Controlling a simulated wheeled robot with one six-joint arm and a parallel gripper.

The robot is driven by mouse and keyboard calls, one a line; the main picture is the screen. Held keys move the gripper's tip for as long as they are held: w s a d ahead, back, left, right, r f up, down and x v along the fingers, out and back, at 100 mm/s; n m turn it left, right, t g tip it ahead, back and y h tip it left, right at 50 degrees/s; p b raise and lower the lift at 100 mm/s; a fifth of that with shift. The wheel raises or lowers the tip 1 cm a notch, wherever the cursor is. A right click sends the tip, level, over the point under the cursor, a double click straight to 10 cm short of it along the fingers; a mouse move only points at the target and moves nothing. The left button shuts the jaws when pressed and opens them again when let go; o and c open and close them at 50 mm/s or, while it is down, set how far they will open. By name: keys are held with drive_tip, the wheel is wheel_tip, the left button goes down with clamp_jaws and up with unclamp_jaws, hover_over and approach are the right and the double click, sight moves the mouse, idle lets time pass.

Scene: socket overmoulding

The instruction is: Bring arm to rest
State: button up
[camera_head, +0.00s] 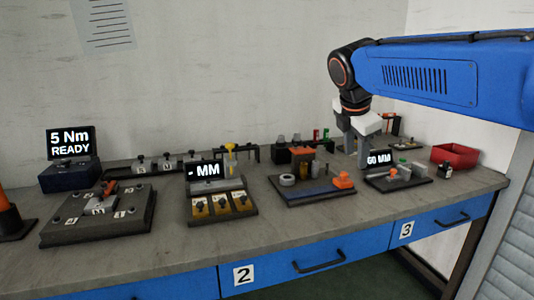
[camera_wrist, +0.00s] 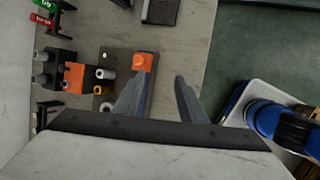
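My gripper (camera_head: 362,148) hangs from the blue arm at the right of the head view, above the back right of the workbench (camera_head: 120,262). In the wrist view my gripper (camera_wrist: 161,85) shows its two grey fingers apart, with nothing between them. An orange block (camera_wrist: 145,63) lies below, close to the left fingertip in that view. The same view shows the bench's edge and the floor to the right of the fingers.
A "5 Nm READY" screen (camera_head: 71,142) stands left. A red bin (camera_head: 455,156) sits at the right end.

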drive_tip(key=s+d+f+m+y, duration=0.1)
drive_tip(key=s+d+f+m, duration=0.1)
drive_tip(key=s+f+m, duration=0.8)
drive_tip(key=s+d+f+m+y, duration=0.2)
drive_tip(key=s+f+m, duration=0.9)
drive_tip(key=s, duration=0.7)
wheel_tip(320, 180, down, 3)
drive_tip(key=shift+s+d+r, duration=0.15)
drive_tip(key=shift+s+d, duration=0.1)
drive_tip(key=shift+d, duration=0.45)
